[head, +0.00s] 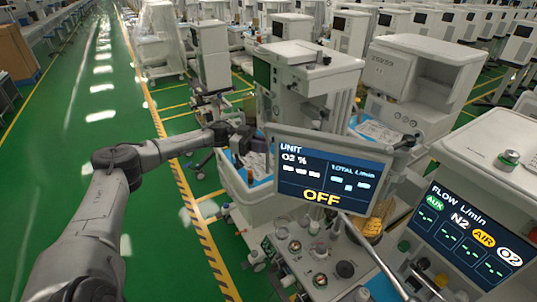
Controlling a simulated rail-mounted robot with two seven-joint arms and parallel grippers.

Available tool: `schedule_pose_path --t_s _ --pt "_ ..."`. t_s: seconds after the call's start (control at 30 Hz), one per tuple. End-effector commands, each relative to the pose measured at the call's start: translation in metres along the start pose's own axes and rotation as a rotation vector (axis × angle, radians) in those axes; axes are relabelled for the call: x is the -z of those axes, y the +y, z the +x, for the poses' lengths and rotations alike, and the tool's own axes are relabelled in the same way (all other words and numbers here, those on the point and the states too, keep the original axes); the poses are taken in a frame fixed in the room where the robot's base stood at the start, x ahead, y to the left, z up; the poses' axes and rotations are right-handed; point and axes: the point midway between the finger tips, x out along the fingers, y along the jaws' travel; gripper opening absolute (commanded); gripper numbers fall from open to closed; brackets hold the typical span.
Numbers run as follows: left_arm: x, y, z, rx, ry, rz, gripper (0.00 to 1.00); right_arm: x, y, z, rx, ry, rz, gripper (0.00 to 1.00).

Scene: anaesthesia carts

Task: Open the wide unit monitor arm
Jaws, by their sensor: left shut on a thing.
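The unit monitor (331,198) is a flat grey-framed screen in the middle of the head view. It shows "UNIT", "O2 %", "TOTAL L/min" and "OFF" and is slightly tilted. Its pale monitor arm (376,258) runs from under the screen down to the lower right. My left arm comes in from the left, and its dark gripper (258,146) is at the monitor's upper left edge, shut on it. The fingertips are small and partly hidden by the frame. My right gripper is not in view.
Knobs and gauges (320,280) sit below the monitor. More white carts (305,75) stand behind. The green floor (150,215) on the left is clear.

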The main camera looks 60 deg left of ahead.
Motion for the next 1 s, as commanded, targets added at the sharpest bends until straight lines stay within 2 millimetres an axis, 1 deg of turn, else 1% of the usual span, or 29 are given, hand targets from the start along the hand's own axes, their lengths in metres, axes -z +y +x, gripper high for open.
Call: schedule_pose_path --t_s 0.23,0.57,0.6,0.8,0.87,1.0 --pt "-0.0009 -0.0043 -0.0048 0.01 0.004 -0.002 0.0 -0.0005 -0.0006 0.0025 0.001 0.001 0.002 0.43" --pt "-0.0006 -0.0045 -0.0049 0.01 0.004 -0.002 0.0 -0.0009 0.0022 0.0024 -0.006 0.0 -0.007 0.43" --pt "-0.0006 -0.0044 -0.0049 0.01 0.004 -0.002 0.15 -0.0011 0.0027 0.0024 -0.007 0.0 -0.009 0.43" --pt "-0.0003 -0.0047 -0.0055 0.011 0.003 -0.001 0.35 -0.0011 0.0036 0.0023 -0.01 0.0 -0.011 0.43" --pt "-0.0002 -0.0048 -0.0057 0.012 0.003 -0.001 0.4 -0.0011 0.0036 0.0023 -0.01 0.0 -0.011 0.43" --pt "0.0 -0.0049 -0.006 0.012 0.002 0.0 0.4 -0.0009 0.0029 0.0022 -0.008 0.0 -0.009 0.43"
